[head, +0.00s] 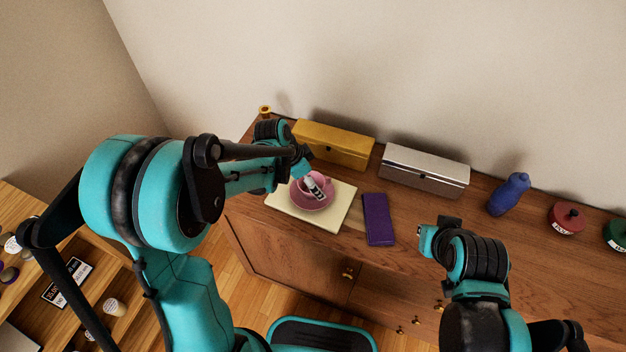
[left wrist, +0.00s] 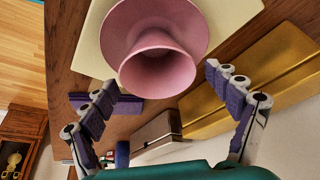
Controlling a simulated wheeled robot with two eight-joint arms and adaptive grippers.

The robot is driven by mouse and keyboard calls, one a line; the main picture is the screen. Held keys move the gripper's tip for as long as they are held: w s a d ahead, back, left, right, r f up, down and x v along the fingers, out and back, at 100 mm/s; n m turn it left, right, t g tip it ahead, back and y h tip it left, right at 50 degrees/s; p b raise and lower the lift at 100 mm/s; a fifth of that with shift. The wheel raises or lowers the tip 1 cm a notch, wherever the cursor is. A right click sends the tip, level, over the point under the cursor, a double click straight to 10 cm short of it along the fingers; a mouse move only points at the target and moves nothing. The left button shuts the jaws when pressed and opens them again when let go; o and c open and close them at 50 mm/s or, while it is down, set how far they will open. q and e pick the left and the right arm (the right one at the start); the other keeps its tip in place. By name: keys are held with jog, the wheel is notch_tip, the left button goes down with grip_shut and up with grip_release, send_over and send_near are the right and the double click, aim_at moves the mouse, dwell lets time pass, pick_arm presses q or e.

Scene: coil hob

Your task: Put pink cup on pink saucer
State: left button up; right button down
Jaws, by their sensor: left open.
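The pink saucer (head: 325,204) lies on a cream board (head: 343,213) on the wooden cabinet top. The pink cup (left wrist: 158,70) appears to stand upright on the pink saucer, near its middle; the saucer (left wrist: 187,18) shows behind it in the left wrist view. In the head view my left gripper (head: 313,187) is over the cup and partly hides it. In the left wrist view my left gripper (left wrist: 166,84) is open, with a finger on either side of the cup and visible gaps between. My right gripper (head: 432,238) hangs near the cabinet's front edge, away from both; its jaws are unclear.
A purple flat item (head: 378,219) lies right of the board. A yellow box (head: 335,146) and a silver box (head: 425,171) stand behind along the wall. A blue bottle (head: 508,194) and a red lidded pot (head: 566,218) are farther right.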

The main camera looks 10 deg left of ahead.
pick_arm(q)
jog(key=p+v, duration=0.3)
jog(key=v, duration=0.7)
jog(key=s+a+r+n+t+y, duration=0.2)
jog(key=s+r+n, duration=0.1)
jog(key=s+n, duration=0.2)
jog(key=s+a+r+n+t+y, duration=0.1)
jog(key=s+a+r+n+t, duration=0.1)
jog(key=s+n, duration=0.4)
jog(key=s+r, duration=0.1)
jog(key=s, duration=0.3)
jog(key=shift+a+r+t+y+p, duration=0.2)
jog(key=shift+r+t+y+p, duration=0.1)
jog(key=shift+r+y, duration=0.1)
jog(key=shift+f, duration=0.1)
notch_tip(320, 180, down, 3)
jog(key=b, duration=0.2)
jog(key=shift+b, duration=0.4)
